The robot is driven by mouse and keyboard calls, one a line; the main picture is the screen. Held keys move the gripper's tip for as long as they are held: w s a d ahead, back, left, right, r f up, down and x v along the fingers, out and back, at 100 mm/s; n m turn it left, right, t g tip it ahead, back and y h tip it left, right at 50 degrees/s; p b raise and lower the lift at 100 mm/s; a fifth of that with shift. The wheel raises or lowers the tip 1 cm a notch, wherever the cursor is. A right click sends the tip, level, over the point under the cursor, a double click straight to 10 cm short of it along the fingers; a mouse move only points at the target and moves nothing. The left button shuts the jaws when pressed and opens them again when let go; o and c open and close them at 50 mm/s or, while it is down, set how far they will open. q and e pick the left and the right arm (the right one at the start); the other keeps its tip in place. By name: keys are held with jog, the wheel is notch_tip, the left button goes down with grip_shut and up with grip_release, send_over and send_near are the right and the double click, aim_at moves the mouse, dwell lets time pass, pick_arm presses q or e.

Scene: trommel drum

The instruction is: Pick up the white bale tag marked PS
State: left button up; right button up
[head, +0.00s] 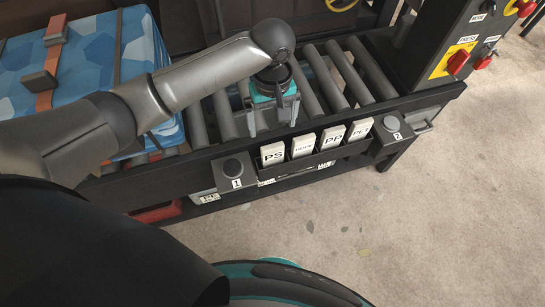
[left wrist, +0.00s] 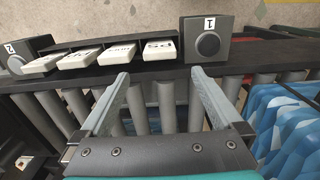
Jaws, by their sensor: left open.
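The white bale tag marked PS (head: 272,154) stands in a dark rack on the front edge of the roller conveyor, leftmost in its row, beside button box 1. In the left wrist view the PS tag (left wrist: 159,47) is the one nearest that box, its lettering upside down. My left gripper (head: 272,126) is open and empty over the rollers, just behind the tag. In the left wrist view its fingers (left wrist: 161,75) are spread apart, pointing toward the tag without touching it. My right gripper is out of view.
Tags marked HOPE (head: 303,146), PP (head: 332,139) and PET (head: 360,129) stand right of PS. Button box 1 (head: 232,170) and button box 2 (head: 391,127) flank the rack. A blue strapped bale (head: 90,60) lies left on the rollers.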

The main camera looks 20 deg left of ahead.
aim_at(272, 146)
pick_arm(q)
notch_tip(272, 146, down, 9)
jog(key=b, duration=0.3)
jog(key=shift+f, duration=0.2)
notch_tip(272, 146, down, 4)
jog(key=shift+f+b, duration=0.2)
jog(key=shift+b, duration=0.8)
jog(key=shift+f, duration=0.2)
jog(key=shift+c, duration=0.2)
jog(key=c, duration=1.2)
jog(key=shift+r, duration=0.1)
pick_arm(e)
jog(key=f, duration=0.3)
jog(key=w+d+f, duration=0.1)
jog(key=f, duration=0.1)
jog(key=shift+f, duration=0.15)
